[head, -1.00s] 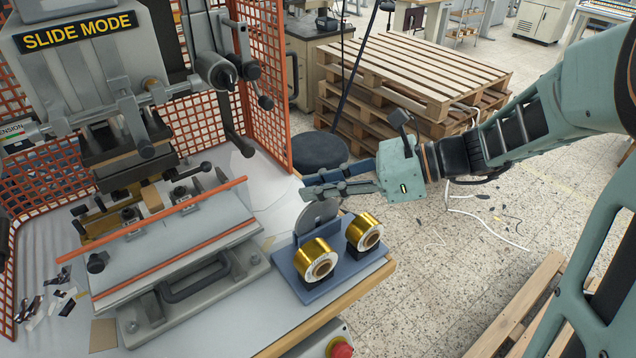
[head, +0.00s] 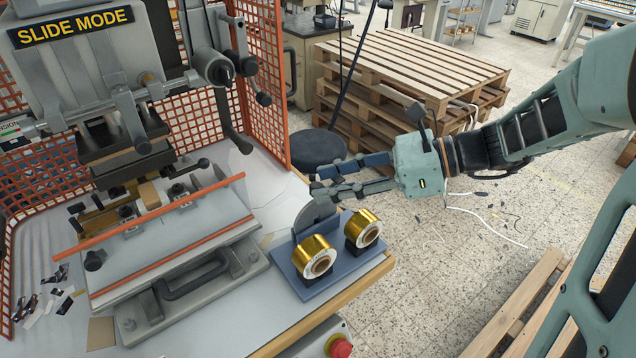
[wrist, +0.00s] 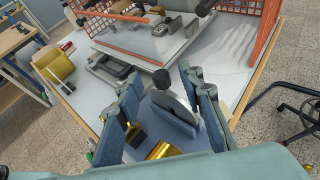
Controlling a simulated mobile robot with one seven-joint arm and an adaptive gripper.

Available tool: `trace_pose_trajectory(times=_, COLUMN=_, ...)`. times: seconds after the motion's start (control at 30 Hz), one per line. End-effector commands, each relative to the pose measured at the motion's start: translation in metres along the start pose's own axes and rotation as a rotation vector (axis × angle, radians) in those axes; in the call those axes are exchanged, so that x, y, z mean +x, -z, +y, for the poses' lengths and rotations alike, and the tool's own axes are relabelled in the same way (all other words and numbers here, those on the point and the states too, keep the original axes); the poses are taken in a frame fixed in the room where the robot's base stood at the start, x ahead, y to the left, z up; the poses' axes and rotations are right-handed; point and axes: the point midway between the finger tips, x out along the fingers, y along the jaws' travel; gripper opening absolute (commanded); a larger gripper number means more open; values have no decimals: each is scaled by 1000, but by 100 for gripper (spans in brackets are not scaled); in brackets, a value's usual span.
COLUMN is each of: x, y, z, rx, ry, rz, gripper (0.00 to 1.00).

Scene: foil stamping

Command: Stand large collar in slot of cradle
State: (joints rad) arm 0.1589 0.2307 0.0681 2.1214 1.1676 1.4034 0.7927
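The large collar (head: 316,212) is a grey disc standing on edge at the back left of the blue cradle (head: 340,281). It looks upright, with its lower edge hidden by the cradle and a foil roll, so its depth in the slot cannot be seen. My gripper (head: 318,181) is open, its fingertips just above and to the right of the collar. In the wrist view the collar (wrist: 170,104) shows between the two spread fingers, with a gap on each side. The cradle is partly hidden there.
Two gold foil rolls (head: 314,258) (head: 362,229) sit on the cradle's front. The stamping press (head: 160,240) stands left on the grey table, with an orange mesh guard (head: 262,75) behind. A red button (head: 341,347) is below the table edge. Pallets and a dark stool stand beyond.

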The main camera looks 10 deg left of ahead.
Motion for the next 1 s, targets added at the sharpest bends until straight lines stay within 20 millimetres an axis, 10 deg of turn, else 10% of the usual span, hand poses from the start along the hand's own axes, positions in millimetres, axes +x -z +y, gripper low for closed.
trace_pose_trajectory(times=0.4, x=-79, y=0, z=-1, rx=-1, ry=2, rz=0, gripper=35)
trace_pose_trajectory(times=1.0, x=-90, y=0, z=0, rx=-2, ry=0, rz=1, gripper=35)
